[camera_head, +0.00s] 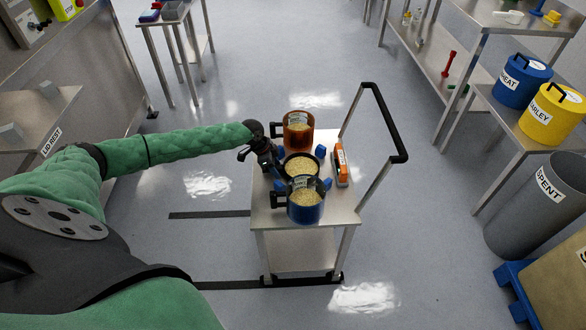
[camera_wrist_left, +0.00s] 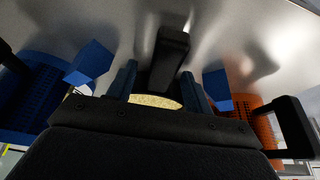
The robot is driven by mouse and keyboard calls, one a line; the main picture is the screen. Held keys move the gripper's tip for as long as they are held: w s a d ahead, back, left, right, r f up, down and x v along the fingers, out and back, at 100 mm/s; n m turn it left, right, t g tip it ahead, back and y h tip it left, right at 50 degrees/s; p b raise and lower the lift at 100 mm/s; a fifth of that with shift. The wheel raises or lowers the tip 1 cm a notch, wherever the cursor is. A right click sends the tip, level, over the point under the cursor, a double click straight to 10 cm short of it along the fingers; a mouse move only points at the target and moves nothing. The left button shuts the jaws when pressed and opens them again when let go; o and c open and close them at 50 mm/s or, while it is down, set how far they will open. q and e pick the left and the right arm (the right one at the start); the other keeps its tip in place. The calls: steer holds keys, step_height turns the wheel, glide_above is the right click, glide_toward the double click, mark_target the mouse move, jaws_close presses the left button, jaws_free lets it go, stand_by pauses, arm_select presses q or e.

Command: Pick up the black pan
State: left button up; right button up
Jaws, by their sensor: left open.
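The black pan (camera_head: 318,163) stands upright on the cart, filled with pale grain, between an orange pan (camera_head: 298,138) and a blue pan (camera_head: 306,212). My left gripper (camera_head: 274,166) is at its left, on the handle side. In the left wrist view, my open left gripper (camera_wrist_left: 160,88) has one finger on each side of the black pan's handle (camera_wrist_left: 168,58), with gaps between. A strip of grain shows between the fingers, and the gripper body hides most of the pan. My right gripper is not in view.
The steel cart (camera_head: 270,225) also holds small blue blocks (camera_head: 320,151) and an orange-and-white device (camera_head: 341,165). The orange pan and blue pan flank the gripper closely. The cart's black push handle (camera_head: 388,115) rises at the right. Open floor surrounds the cart.

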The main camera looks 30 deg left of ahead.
arm_select(q)
steer(key=shift+w+f, duration=0.1)
steer(key=shift+f, duration=0.1)
steer(key=c, duration=1.1)
jaws_close()
steer(key=shift+r, duration=0.15)
